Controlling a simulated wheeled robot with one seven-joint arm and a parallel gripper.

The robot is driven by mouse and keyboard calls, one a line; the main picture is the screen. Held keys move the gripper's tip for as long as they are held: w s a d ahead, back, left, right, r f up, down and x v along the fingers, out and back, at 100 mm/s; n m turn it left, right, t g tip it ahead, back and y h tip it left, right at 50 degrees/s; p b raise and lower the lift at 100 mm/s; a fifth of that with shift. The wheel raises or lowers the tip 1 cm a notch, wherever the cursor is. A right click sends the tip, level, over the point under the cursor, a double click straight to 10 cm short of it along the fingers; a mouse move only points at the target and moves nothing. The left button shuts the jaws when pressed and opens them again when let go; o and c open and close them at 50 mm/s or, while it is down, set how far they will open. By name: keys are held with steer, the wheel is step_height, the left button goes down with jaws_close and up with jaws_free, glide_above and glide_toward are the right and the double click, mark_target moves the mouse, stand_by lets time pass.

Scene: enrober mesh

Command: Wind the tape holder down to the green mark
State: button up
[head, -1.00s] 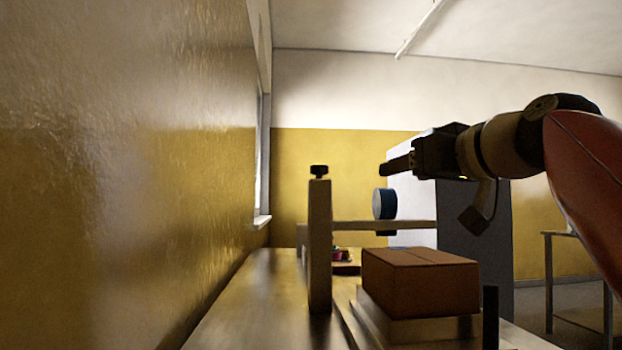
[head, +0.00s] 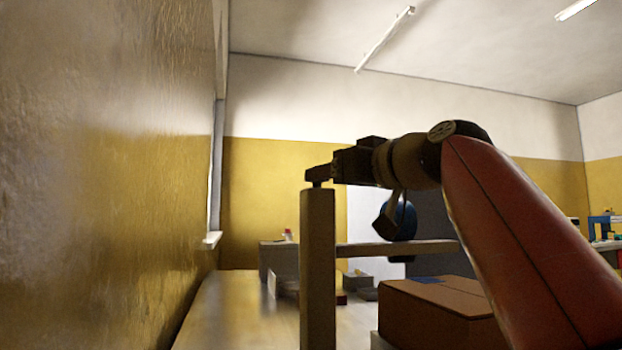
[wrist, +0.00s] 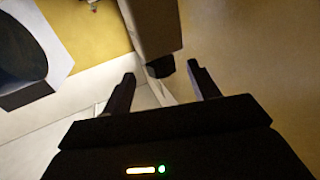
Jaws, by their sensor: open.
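A tan post (head: 318,265) stands on the bench with a small black knob (head: 317,184) on top. A horizontal bar (head: 405,249) runs right from the post. The tape holder shows as a dark blue roll (head: 402,220) near this bar, partly hidden behind my arm. My gripper (head: 312,174) is open at the post's top, by the knob. In the wrist view the knob (wrist: 160,66) lies between the two finger lines, at or just beyond the tips, at the end of the post (wrist: 152,25). I cannot tell whether they touch. No green mark is distinguishable.
A brown carton (head: 440,308) with a blue patch on top is right of the post. Small boxes (head: 357,280) lie on the bench (head: 235,310) behind. A yellow and white wall (head: 130,200) runs close along the left.

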mark_target(317, 182)
steer(key=p+x, duration=0.1)
steer(key=x, duration=0.4)
steer(key=shift+w+a, duration=0.1)
steer(key=shift+w, duration=0.1)
steer(key=c, duration=0.9)
